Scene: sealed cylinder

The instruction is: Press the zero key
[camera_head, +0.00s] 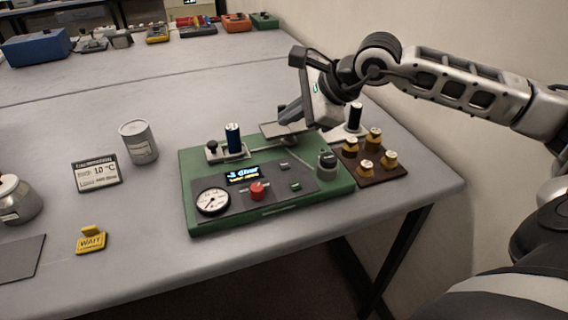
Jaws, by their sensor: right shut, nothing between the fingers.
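A green instrument box (190,222) stands on the grey table. Its dark panel (270,198) carries a lit display (243,175), a red button (257,191), a round dial gauge (212,201), a small green key (295,186) and another small key (284,166). Any labels are too small to read, so I cannot tell which one is the zero key. My right gripper (283,117) is shut and empty, over the back edge of the box near a grey plate (278,131), apart from the panel's keys. My left gripper is not in view.
Brass weights (365,166) sit on a brown board at right.

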